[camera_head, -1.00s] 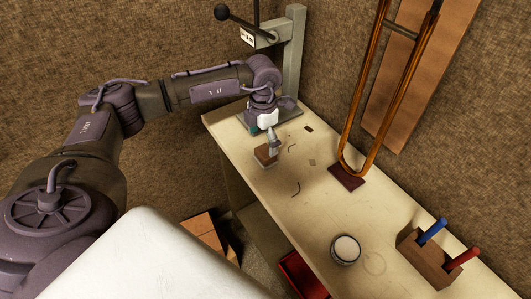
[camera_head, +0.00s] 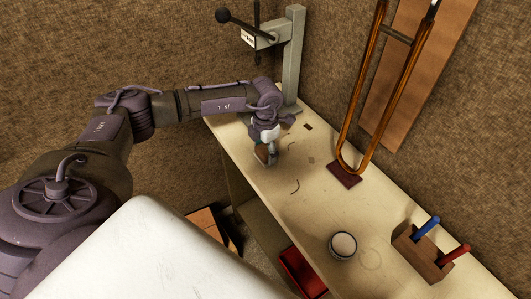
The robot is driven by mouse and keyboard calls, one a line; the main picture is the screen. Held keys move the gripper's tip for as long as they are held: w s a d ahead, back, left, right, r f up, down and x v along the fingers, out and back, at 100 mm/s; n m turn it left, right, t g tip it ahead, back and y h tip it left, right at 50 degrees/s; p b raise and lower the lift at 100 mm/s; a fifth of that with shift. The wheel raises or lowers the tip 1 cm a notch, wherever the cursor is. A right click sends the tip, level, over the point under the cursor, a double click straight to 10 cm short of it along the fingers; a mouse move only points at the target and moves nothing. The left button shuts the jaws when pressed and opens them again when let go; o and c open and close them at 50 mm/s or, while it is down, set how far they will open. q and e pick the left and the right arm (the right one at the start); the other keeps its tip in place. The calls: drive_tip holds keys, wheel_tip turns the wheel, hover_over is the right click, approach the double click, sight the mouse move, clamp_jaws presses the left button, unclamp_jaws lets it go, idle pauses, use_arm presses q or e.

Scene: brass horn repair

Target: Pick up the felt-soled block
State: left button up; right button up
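A small brown block (camera_head: 262,154), which looks like the felt-soled block, is at the left edge of the cream bench top (camera_head: 310,205), toward the far end. My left gripper (camera_head: 266,156) points down right at the block, and its fingers cover part of it. The fingers look to be beside or around the block, but I cannot tell whether they are closed on it. The block's underside is hidden. My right gripper is not in view.
A grey press stand (camera_head: 293,60) rises behind the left gripper. A tall brass slide (camera_head: 362,120) stands on a dark red pad (camera_head: 344,174). A round tin (camera_head: 343,246) and a wooden holder (camera_head: 420,254) with blue and red handles sit nearer. The middle bench is mostly clear.

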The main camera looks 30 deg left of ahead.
use_arm(q)
drive_tip(key=shift+c, duration=1.4)
drive_tip(key=shift+r, duration=0.15)
drive_tip(key=shift+r, duration=0.3)
drive_tip(key=r+b, duration=0.1)
drive_tip(key=d+r+b, duration=0.1)
drive_tip(key=r, duration=0.1)
drive_tip(key=shift+w+r, duration=0.1)
drive_tip(key=shift+r, duration=0.15)
drive_tip(key=d+r+b, duration=0.4)
drive_tip(key=d+r, duration=0.2)
drive_tip(key=d, duration=0.4)
drive_tip(key=shift+d+r, duration=0.35)
